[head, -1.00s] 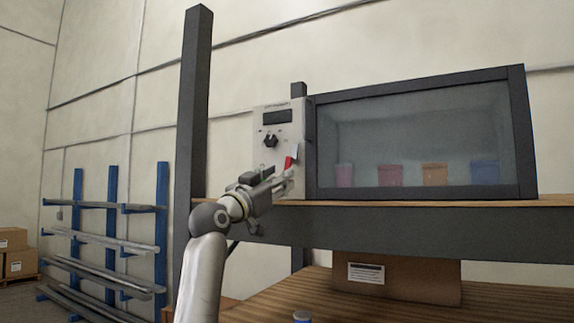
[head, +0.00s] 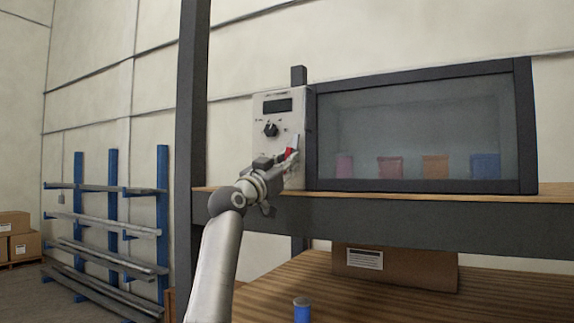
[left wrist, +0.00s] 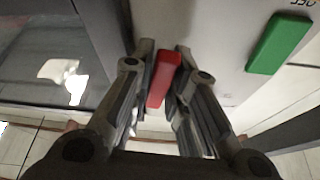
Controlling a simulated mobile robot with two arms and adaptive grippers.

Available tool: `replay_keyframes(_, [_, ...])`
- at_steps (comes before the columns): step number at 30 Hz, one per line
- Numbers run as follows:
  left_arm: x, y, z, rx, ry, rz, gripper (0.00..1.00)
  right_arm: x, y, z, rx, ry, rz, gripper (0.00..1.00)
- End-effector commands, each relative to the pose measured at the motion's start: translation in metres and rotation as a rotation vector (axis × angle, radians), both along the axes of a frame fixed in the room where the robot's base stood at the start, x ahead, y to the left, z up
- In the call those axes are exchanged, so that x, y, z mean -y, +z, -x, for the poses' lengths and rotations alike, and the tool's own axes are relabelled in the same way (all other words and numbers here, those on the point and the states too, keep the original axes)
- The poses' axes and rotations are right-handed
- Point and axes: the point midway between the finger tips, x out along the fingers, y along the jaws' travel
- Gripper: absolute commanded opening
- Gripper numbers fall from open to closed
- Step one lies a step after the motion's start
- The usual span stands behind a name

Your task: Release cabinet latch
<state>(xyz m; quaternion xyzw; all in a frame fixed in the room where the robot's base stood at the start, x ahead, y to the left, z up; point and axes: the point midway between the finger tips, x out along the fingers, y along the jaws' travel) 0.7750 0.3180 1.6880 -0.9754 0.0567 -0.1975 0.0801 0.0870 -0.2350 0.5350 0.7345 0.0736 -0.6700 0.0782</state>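The cabinet (head: 325,140) has a dark frame and a glass front, and it stands on the bench with a pale control panel (head: 262,140) at its left side. A small red handle (head: 290,153) shows low on the panel. My left gripper (head: 281,164) is at this handle. In the left wrist view the red handle (left wrist: 162,80) lies between the two fingers (left wrist: 164,62), which sit close on both sides of it. The handle's far end and any contact there are partly hidden. My right gripper is in neither view.
A green block (left wrist: 278,42) sits on the panel beside the handle. A black knob (head: 270,130) and a dark display (head: 277,106) are above it. Several coloured containers stand behind the glass. A dark post (head: 192,120) rises left of the panel. A cardboard box (head: 410,270) is below.

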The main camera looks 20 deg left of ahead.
Motion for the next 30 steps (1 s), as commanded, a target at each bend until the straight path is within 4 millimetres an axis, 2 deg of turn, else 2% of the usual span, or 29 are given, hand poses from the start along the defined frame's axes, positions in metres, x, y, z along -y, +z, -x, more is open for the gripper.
replay_keyframes(8, [0.0004, -0.0004, 0.0000, -0.001, 0.000, 0.017, 0.00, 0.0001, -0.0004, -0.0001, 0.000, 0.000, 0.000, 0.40])
replay_keyframes(21, [0.0062, -0.0005, 0.0004, -0.014, 0.000, 0.191, 0.00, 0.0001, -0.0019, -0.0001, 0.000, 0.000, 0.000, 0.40])
replay_keyframes(30, [0.0062, -0.0004, 0.0005, -0.015, 0.000, 0.195, 0.00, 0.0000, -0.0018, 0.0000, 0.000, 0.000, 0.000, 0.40])
